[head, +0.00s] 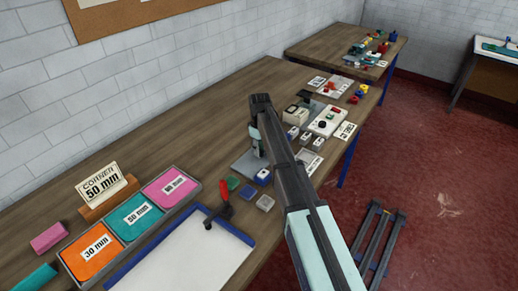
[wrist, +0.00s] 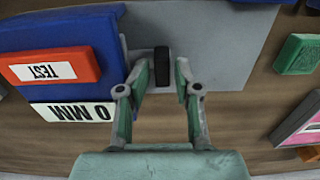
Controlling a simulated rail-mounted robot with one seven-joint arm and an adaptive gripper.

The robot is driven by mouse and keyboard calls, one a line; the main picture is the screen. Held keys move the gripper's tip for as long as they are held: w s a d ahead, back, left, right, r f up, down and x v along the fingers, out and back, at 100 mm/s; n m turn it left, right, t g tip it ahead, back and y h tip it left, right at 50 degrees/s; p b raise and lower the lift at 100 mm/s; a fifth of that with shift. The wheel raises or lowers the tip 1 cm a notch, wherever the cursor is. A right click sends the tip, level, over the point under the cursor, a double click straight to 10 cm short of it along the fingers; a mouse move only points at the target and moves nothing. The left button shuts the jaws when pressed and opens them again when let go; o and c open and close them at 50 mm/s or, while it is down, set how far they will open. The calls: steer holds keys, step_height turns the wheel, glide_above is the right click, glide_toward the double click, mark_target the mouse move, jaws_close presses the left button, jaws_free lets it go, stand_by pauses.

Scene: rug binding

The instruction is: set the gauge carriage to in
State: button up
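In the wrist view, my gripper (wrist: 160,80) has its two pale green fingers spread apart. A small black upright piece (wrist: 162,67) stands between the fingertips, with a gap on each side. It rises from a grey plate (wrist: 215,45); I cannot tell for sure that it is the gauge carriage's handle. In the head view, my gripper (head: 256,140) is low over the grey plate (head: 246,165) on the bench, and my arm hides part of that area. No in or out marking is readable.
A green block (wrist: 298,54) lies to the right. In the head view, a red-handled tool (head: 222,200) and colour trays (head: 130,222) stand nearer.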

steer(key=shift+w+d+r, duration=0.1)
steer(key=shift+w, duration=0.05)
steer(key=shift+r, duration=3.95)
